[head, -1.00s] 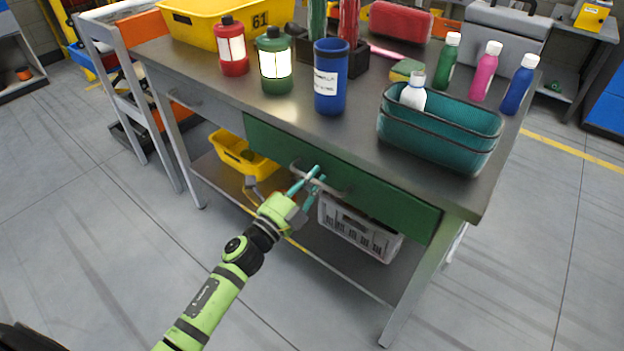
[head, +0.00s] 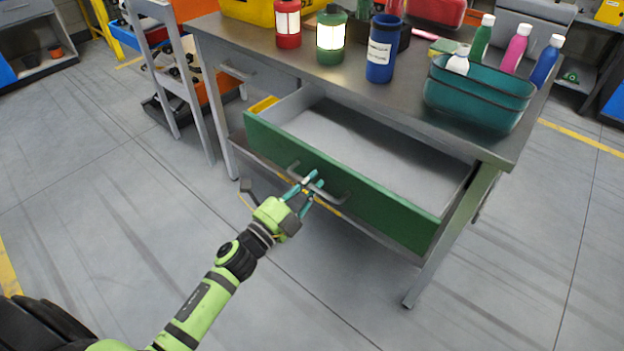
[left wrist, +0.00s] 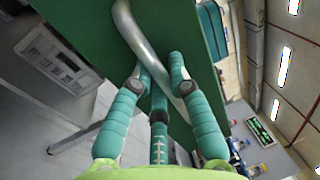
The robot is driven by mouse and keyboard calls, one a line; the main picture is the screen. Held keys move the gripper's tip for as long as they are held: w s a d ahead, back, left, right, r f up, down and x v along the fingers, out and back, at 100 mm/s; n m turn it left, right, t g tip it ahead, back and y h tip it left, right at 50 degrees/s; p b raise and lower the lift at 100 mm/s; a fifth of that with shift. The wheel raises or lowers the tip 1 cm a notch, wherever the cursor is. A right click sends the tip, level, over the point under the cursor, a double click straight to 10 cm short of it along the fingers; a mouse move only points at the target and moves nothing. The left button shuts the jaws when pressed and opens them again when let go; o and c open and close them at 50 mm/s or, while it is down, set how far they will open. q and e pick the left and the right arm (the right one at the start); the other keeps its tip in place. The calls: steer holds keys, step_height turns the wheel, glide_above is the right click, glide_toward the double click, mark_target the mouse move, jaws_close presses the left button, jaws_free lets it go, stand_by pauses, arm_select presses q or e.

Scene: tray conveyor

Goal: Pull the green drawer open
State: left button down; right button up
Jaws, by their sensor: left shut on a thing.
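The green drawer (head: 390,208) stands well out from the steel workbench (head: 470,135), and its grey inside looks empty. A curved metal handle (head: 328,190) is on its front. My left gripper (head: 309,184) is shut on the handle, with its teal fingers around the bar. In the left wrist view the fingers (left wrist: 161,82) close about the handle (left wrist: 140,40), with the green drawer front (left wrist: 95,35) behind it. My right gripper is not in view.
The floor in front is clear.

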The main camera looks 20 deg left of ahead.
arm_select(q)
steer(key=c, duration=1.2)
jaws_free()
steer(key=shift+s, duration=0.1)
steer(key=v, duration=1.1)
steer(key=shift+s+a, duration=0.15)
steer(key=shift+s, duration=0.25)
steer(key=shift+f, duration=0.15)
